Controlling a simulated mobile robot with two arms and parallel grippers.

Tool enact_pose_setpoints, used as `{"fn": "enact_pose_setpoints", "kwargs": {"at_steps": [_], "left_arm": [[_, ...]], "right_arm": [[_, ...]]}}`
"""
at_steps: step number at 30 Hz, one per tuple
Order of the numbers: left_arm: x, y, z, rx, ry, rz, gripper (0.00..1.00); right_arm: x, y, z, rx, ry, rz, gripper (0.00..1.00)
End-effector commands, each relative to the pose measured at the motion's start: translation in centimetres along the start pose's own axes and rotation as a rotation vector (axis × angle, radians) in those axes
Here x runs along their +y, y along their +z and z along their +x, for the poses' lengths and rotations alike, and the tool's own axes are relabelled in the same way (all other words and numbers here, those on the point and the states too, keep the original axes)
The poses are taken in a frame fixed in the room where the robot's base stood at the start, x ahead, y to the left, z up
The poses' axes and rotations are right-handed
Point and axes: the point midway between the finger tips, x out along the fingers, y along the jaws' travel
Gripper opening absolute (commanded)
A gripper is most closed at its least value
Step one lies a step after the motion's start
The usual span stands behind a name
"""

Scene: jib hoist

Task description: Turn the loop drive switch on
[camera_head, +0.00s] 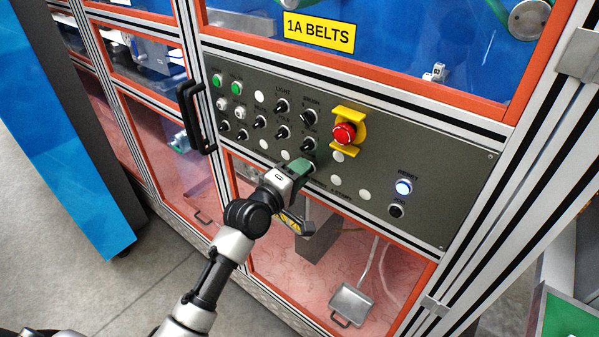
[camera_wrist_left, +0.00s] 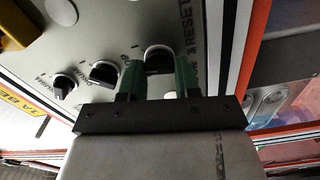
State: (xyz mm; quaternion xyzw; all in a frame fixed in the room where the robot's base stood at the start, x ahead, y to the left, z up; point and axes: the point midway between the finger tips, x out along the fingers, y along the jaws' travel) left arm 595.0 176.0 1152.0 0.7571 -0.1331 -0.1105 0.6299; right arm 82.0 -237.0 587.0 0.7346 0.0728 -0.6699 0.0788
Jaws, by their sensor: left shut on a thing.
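My left gripper (camera_head: 301,170) reaches the lower middle of the grey control panel (camera_head: 455,205). Its green fingers (camera_wrist_left: 160,82) are shut on a black rotary switch (camera_wrist_left: 158,61), one finger on each side of the knob. In the head view the fingers hide this knob. Two more black knobs (camera_wrist_left: 105,73) stand in line with it in the wrist view; in the head view black knobs sit just above the gripper (camera_head: 308,144). I cannot read a loop drive label, so I cannot confirm which switch is held. My right gripper is out of view.
A red emergency stop (camera_head: 343,133) in a yellow guard sits above right of the gripper. A black door handle (camera_head: 197,116) sticks out on the left.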

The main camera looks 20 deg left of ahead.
Motion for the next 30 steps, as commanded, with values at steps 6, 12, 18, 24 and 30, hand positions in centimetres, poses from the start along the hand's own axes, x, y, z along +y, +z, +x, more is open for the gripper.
{"fn": "enact_pose_setpoints", "kwargs": {"at_steps": [6,12,18,24,30], "left_arm": [[0.02,0.0,-0.02,-0.001,-0.003,0.206,0.08],[0.09,0.04,-0.02,-0.002,-0.003,0.373,0.08],[0.12,0.08,-0.02,-0.002,-0.003,0.499,0.08],[0.12,0.13,-0.02,-0.003,-0.004,0.577,0.08],[0.12,0.15,-0.02,-0.003,-0.004,0.614,0.08]], "right_arm": [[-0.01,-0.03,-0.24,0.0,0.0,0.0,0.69],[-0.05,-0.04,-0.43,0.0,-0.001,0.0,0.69],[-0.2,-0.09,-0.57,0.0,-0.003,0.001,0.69],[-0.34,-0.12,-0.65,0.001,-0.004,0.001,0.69],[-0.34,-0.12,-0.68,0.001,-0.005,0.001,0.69]]}}
